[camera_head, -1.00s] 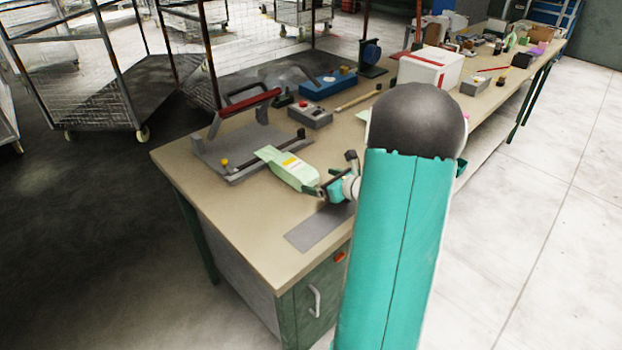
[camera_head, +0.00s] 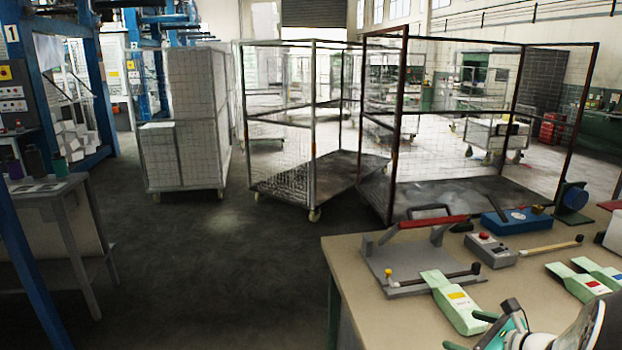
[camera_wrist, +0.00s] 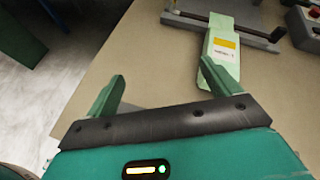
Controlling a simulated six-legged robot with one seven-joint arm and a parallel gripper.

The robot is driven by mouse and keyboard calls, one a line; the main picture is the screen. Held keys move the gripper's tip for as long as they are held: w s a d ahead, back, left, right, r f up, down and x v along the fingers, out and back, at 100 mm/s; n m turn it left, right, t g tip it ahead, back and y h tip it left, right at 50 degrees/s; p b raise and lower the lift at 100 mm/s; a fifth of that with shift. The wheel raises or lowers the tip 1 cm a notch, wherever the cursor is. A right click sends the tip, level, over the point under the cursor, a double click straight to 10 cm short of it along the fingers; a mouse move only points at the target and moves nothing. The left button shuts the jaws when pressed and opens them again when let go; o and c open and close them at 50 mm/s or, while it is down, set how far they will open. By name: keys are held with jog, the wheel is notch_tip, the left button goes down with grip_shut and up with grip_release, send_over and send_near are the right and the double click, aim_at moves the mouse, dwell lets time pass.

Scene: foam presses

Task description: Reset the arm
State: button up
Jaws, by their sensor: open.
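My gripper (camera_head: 470,331) is at the lower right of the head view, partly cut off by the frame's bottom edge. In the wrist view my gripper (camera_wrist: 161,72) is open, with its two green fingers apart and only bare tabletop between them. A pale green packet (camera_head: 456,303) with a yellow and white label lies on the table just beyond the gripper. Its far end reaches the front edge of a grey press with a red handle (camera_head: 432,222). In the wrist view the packet (camera_wrist: 222,52) lies just past the right finger; whether they touch is unclear.
The table (camera_head: 347,262) also bears a grey control box (camera_head: 491,250), a blue box (camera_head: 517,220) and two more green packets on the right. Wire cage trolleys (camera_head: 290,130) stand behind it. Dark floor (camera_head: 220,270) is clear to its left.

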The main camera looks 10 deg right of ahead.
jog(key=s+a+r+n+g+y, duration=0.1)
jog(key=s+a+r+n+g, duration=0.15)
jog(key=a+n, duration=0.6)
jog(key=s+a+r+n+g+y, duration=0.1)
jog(key=a+r+n+g, duration=0.3)
jog(key=a, duration=0.7)
jog(key=s+a+r+n+h, duration=0.4)
jog(key=s+a+n, duration=0.3)
jog(key=s+n, duration=0.4)
jog(key=n+h, duration=0.1)
jog(key=n, duration=0.5)
jog(key=shift+a+h, duration=0.15)
jog(key=shift+h, duration=0.15)
